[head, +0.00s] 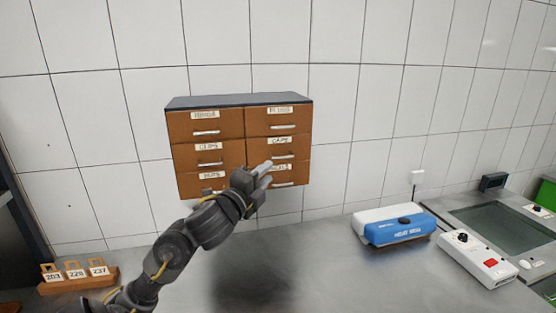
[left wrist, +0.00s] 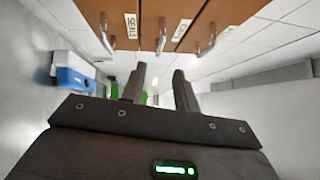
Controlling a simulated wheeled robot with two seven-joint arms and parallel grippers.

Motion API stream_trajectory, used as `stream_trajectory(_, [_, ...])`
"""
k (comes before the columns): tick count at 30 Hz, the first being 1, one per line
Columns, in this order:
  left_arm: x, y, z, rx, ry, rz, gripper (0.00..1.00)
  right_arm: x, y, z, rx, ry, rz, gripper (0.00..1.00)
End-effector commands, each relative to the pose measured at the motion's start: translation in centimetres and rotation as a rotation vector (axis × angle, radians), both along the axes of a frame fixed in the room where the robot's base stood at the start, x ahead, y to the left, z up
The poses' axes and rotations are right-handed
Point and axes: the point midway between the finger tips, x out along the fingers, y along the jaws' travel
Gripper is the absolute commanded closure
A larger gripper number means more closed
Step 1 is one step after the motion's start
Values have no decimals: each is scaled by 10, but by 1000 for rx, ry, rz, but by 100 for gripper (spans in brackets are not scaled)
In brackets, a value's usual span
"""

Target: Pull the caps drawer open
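A brown drawer cabinet (head: 208,129) with a dark top is on the tiled wall. The caps drawer (head: 262,150) is the middle one of its right column and looks shut. Its silver handle (head: 284,157) also shows in the left wrist view (left wrist: 161,36), beside the CAPS label (left wrist: 181,30). My left gripper (head: 268,168) is in front of the cabinet's lower right part and hides some of the seals drawer. In the left wrist view its two fingers (left wrist: 160,82) are apart with nothing between them. The caps handle lies beyond the tips, roughly in line with the gap.
The seals handle (left wrist: 107,34) and the plugs handle (left wrist: 208,38) are close on either side. A blue and white box (head: 397,226), a grey device with a red button (head: 480,258) and a wooden holder with number tags (head: 78,277) stand on the counter below.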

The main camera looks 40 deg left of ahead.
Motion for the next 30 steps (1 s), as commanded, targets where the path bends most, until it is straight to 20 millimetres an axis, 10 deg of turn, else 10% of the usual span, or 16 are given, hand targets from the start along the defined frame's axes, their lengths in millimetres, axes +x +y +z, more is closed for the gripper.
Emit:
stream_trajectory(16, [86,16,12,-6,1,1,70,-1,-6,18,-7,2,2,29])
stream_trajectory(30, [101,18,12,-1,2,0,70,1,-6,21,-6,0,1,29])
